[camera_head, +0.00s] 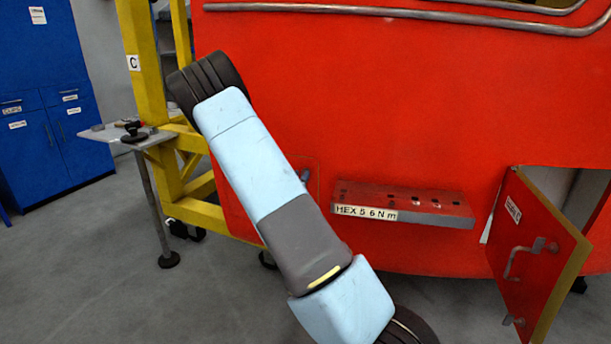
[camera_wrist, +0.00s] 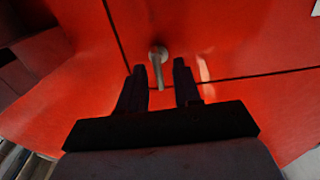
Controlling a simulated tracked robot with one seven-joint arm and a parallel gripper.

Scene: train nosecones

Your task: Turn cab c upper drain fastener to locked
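A small grey fastener (camera_wrist: 158,55) with a round head and a short lever sits on the red cab panel in the wrist view, near a dark panel seam. Its lever points down in that picture. My gripper (camera_wrist: 160,66) is open, with its two dark fingers on either side of the lever. I cannot tell whether either finger touches it. In the head view, a small grey fastener (camera_head: 305,175) shows at the edge of my arm on the red cab (camera_head: 400,100). My gripper is hidden behind the arm there.
A shelf labelled HEX 5 6 N m (camera_head: 440,215) juts from the cab at right. A hatch door (camera_head: 535,250) with a handle stands open. A yellow frame (camera_head: 140,60) marked C, a small side table (camera_head: 115,137) and a blue cabinet (camera_head: 45,100) stand at left.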

